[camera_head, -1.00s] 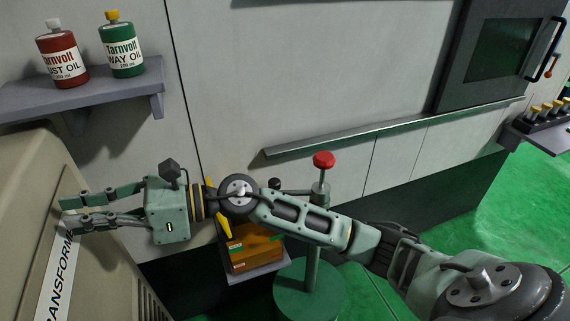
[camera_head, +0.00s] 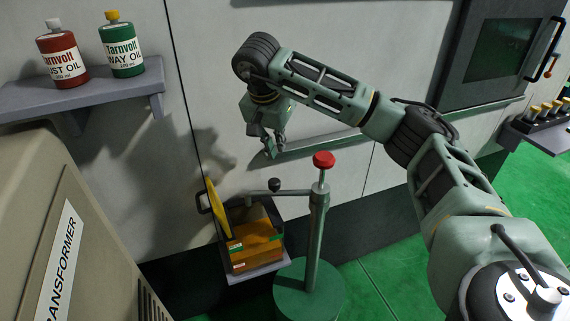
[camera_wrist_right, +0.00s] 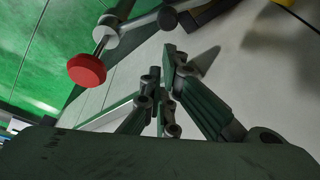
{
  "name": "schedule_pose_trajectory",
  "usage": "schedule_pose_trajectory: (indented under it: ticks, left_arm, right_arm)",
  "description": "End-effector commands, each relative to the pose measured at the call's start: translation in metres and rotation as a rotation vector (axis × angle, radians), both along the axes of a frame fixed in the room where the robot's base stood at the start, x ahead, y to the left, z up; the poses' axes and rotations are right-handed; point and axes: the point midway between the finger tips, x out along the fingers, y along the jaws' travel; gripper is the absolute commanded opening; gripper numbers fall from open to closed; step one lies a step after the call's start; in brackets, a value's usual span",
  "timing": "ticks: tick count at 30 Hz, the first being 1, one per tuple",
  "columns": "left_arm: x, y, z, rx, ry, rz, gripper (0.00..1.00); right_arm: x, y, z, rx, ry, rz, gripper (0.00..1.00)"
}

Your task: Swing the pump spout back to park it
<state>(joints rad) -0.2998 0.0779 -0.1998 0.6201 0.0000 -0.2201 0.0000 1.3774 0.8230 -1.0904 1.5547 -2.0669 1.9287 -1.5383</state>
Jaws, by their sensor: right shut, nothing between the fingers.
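The pump (camera_head: 313,235) is a green post on a round base with a red knob (camera_head: 323,159) on top. Its thin grey spout (camera_head: 295,192) points left from the post top, toward the open box, with a dark ball handle (camera_head: 274,184) on it. My right gripper (camera_head: 271,152) is shut and empty, pointing down above the spout and ball handle, apart from them. In the right wrist view the shut fingers (camera_wrist_right: 168,62) show below the ball handle (camera_wrist_right: 167,17), with the red knob (camera_wrist_right: 86,70) to the left. My left gripper is out of view.
A transformer cabinet (camera_head: 35,190) is at left. A wall rail (camera_head: 330,143) runs behind my gripper. Two oil bottles stand on a shelf (camera_head: 90,95).

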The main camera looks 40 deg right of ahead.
Motion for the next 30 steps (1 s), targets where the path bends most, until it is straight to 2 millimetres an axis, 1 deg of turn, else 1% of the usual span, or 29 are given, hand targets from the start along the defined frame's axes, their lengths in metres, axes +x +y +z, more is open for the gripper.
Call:
schedule_pose_trajectory:
  ticks: [2, 10, 14, 17, 24, 30]
  left_arm:
    - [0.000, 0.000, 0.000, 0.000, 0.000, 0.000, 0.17]
    - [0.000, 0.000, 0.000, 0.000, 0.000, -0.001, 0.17]
    - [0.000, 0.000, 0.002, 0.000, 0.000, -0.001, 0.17]
    - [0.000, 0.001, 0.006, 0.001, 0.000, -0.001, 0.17]
    - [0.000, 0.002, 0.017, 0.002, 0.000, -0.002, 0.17]
    - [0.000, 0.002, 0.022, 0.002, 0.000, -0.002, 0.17]
  right_arm:
    - [-0.001, -0.004, 0.002, -0.012, 0.002, -0.005, 0.00]
    - [-0.001, -0.003, 0.002, -0.009, 0.003, -0.004, 0.00]
    - [0.000, -0.005, -0.005, -0.008, 0.006, -0.004, 0.00]
    - [0.002, -0.009, -0.018, -0.008, 0.008, -0.005, 0.00]
    - [0.009, -0.022, -0.059, -0.006, 0.007, -0.006, 0.00]
    - [0.014, -0.029, -0.084, -0.007, 0.006, -0.004, 0.00]
